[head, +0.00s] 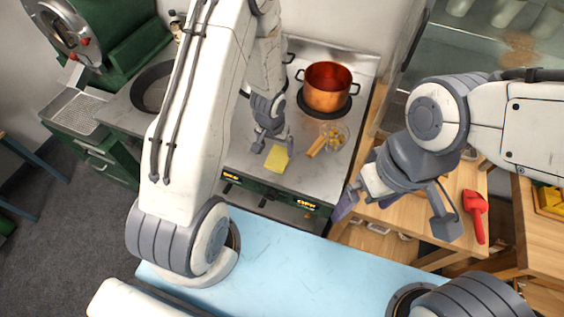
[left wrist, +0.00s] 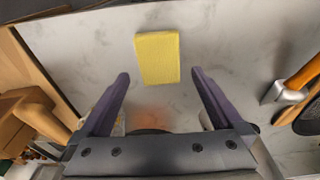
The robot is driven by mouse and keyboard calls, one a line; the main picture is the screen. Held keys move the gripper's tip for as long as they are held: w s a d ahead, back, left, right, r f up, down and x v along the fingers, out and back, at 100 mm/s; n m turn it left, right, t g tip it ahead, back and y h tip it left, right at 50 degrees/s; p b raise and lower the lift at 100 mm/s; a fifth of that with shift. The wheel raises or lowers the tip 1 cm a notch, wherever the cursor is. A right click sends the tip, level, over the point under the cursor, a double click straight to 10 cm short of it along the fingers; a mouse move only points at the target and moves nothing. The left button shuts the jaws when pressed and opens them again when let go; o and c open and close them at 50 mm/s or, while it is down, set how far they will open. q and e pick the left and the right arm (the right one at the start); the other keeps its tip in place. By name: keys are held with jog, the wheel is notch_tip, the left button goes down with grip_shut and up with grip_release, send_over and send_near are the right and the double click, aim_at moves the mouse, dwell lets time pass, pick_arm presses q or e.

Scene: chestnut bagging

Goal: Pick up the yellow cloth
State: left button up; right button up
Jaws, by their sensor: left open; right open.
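The yellow cloth (head: 276,159) lies flat on the pale counter by the stove, near its front edge. In the left wrist view the cloth (left wrist: 158,57) is a yellow rectangle ahead of my fingers, in line with the gap between them. My left gripper (head: 273,146) is open and empty, just behind the cloth in the head view; its purple fingers (left wrist: 159,76) are spread wider than the cloth. I cannot tell its exact height above the counter. My right gripper (head: 396,215) is open and empty over the wooden table on the right.
A copper pot (head: 327,87) stands on the stove behind. A red scoop (head: 475,213) lies on the wooden table (head: 405,223).

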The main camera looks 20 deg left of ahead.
aim_at(279, 157)
pick_arm(q)
jog(key=shift+w+d+f+b, duration=0.1)
jog(key=shift+w+f+b, duration=0.1)
jog(key=shift+f, duration=0.75)
jog(key=shift+w+a+f+b, duration=0.1)
jog(key=shift+w+f, duration=0.15)
jog(key=shift+f, duration=0.75)
jog(key=shift+w+d+f+b, duration=0.1)
jog(key=shift+w+f, duration=0.1)
jog(key=shift+f, duration=0.75)
jog(key=c, duration=1.1)
